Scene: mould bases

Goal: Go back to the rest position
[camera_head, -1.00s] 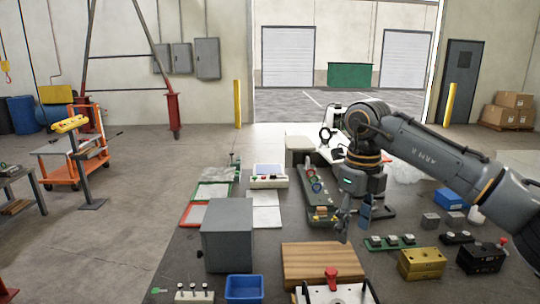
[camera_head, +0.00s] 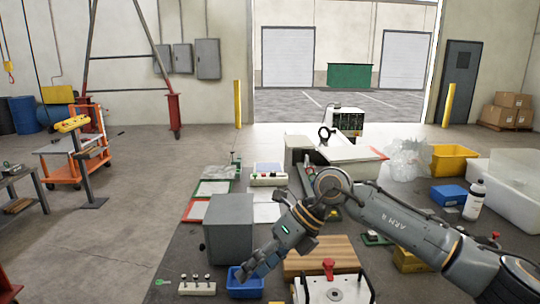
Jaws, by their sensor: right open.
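My right arm comes in from the right and reaches across the table, with its wrist turned down to the left. My right gripper (camera_head: 243,274) is open, with its fingers in front of or over the small blue bin (camera_head: 244,292); I cannot tell how high above it they are. I see nothing held between the fingers. The grey box (camera_head: 228,230) stands just left of and behind the gripper. My left gripper is not in view.
A wooden board (camera_head: 330,250) and a white plate with a red knob (camera_head: 329,266) lie under and beside my forearm. A white peg block (camera_head: 197,289) sits at the front left. A white bottle (camera_head: 474,200), a blue box (camera_head: 449,194) and a yellow bin (camera_head: 453,160) stand at the right.

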